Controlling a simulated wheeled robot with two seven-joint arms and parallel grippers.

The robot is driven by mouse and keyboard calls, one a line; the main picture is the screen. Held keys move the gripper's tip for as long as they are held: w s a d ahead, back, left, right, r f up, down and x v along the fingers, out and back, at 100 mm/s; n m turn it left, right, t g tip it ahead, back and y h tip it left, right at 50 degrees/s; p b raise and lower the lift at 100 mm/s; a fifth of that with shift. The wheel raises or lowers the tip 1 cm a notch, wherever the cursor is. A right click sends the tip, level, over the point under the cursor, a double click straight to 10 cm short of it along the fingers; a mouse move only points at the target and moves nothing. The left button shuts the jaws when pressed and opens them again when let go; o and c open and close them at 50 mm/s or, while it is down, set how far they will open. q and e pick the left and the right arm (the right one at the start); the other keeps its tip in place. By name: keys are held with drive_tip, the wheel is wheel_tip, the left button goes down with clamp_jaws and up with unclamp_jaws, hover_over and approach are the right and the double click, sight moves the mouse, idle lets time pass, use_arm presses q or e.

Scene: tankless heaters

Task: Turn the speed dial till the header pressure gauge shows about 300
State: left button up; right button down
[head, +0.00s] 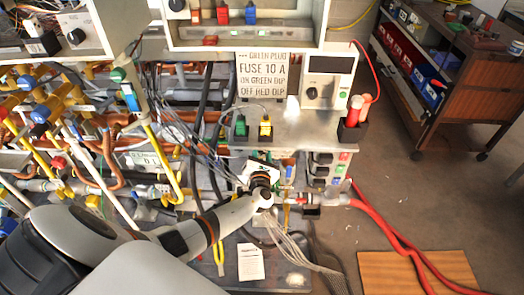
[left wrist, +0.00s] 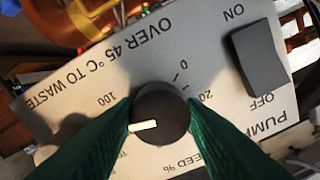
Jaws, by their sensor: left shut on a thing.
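The speed dial (left wrist: 165,98) is a round black knob with a white pointer mark, on a light grey panel (left wrist: 75,75) in the left wrist view. The pointer faces the lower left of that picture, between printed marks; the nearest number is hidden by a finger. The 0, 20 and 100 marks show. My left gripper (left wrist: 160,112) has dark green fingers on both sides of the dial and is shut on it. In the head view my left gripper (head: 262,184) reaches a small pale panel below the metal shelf. I cannot make out the header pressure gauge. My right gripper is not in view.
A black rocker switch (left wrist: 260,57) marked ON and OFF sits beside the dial. Pipes and a yellow hose (head: 163,165) crowd the left. A shelf (head: 300,128) stands above the gripper. Red hoses (head: 385,225) run over the floor at right. A brown cart (head: 440,80) stands back right.

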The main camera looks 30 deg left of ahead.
use_arm(q)
drive_tip(key=shift+f, duration=0.2)
idle(0.3)
drive_tip(key=o, duration=1)
drive_tip(key=shift+r, duration=0.1)
drive_tip(key=v, duration=1.2)
